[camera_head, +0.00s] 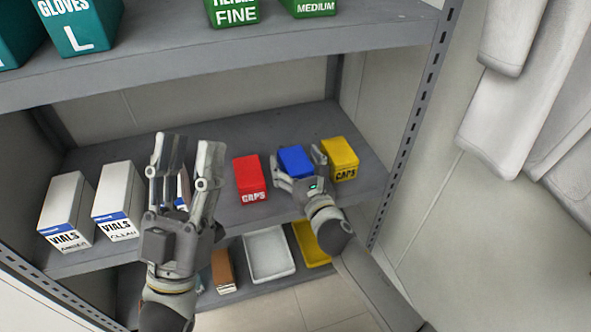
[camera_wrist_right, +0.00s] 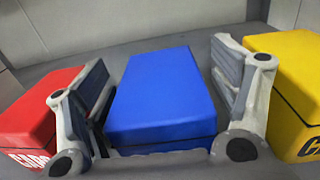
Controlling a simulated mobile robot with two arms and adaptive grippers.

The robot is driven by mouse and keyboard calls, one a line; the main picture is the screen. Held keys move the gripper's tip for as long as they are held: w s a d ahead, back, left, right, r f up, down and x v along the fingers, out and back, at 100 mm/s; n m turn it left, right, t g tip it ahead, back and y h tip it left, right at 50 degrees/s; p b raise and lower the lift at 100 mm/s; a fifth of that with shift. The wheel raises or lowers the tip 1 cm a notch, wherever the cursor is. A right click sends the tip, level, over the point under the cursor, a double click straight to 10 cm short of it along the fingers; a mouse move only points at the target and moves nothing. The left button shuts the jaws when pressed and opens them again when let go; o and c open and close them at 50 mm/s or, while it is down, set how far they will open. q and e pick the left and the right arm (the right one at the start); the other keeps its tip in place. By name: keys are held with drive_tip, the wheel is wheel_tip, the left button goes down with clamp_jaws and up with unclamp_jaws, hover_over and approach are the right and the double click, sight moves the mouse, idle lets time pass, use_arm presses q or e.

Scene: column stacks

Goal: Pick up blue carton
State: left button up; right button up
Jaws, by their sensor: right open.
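The blue carton (camera_head: 295,160) stands on the middle shelf between a red carton and a yellow carton. In the right wrist view the blue carton (camera_wrist_right: 163,95) lies between the two open fingers of my right gripper (camera_wrist_right: 160,112), with a small gap on each side. In the head view my right gripper (camera_head: 298,172) is in front of the blue carton and hides its lower front. My left gripper (camera_head: 187,160) is open and empty in front of the shelf, near the white vials boxes.
The red carton (camera_head: 248,177) and yellow carton (camera_head: 340,158) stand close beside my right fingers. White vials boxes (camera_head: 67,211) are at the left. A white tray (camera_head: 268,254) and yellow tray (camera_head: 309,245) sit below. The upper shelf (camera_head: 220,62) overhangs.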

drive_tip(key=c, duration=1.1)
drive_tip(key=shift+r, duration=0.15)
